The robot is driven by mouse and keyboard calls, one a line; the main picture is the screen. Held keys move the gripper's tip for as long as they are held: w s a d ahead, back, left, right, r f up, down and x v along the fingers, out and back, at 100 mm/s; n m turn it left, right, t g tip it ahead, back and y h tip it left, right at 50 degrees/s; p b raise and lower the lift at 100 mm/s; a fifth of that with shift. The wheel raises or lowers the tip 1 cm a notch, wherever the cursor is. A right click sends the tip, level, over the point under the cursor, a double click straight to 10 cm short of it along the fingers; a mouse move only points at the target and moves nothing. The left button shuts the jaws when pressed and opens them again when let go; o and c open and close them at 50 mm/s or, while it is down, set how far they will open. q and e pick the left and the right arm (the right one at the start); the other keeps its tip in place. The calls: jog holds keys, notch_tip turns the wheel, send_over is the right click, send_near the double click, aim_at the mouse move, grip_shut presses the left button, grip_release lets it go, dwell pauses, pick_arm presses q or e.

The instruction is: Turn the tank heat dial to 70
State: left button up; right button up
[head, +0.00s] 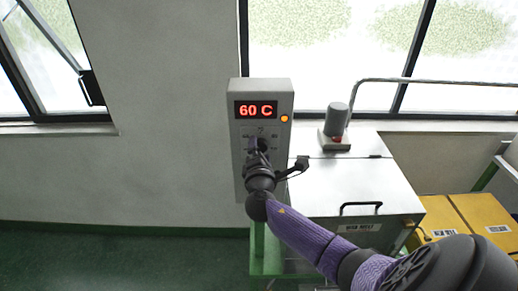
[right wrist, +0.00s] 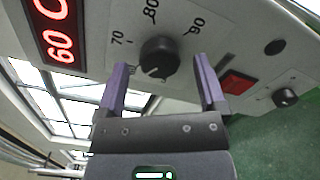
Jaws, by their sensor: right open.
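The tank heat dial (right wrist: 158,56) is a round black knob on a light grey panel, with 70, 80 and 90 printed around it. In the right wrist view its pale pointer mark faces down and to the left, away from the 70. A red display (head: 256,110) above it reads 60 C. My right gripper (right wrist: 161,65) is open, its two purple fingers on either side of the dial; I cannot tell whether they touch it. In the head view my right gripper (head: 260,150) covers most of the dial. My left gripper is not in view.
The grey control box (head: 238,165) also carries a red switch (right wrist: 238,82), a smaller knob (right wrist: 286,97) and an orange lamp (head: 285,118). A white lidded tank (head: 350,185) with a black handle stands to the right. Yellow bins (head: 470,215) stand farther right. Green floor at left is clear.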

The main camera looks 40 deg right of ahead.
jog(key=shift+w+d, duration=0.25)
jog(key=shift+d, duration=0.1)
grip_shut()
jog(key=shift+m+b, duration=3.85)
jog(key=shift+m, duration=1.75)
grip_release()
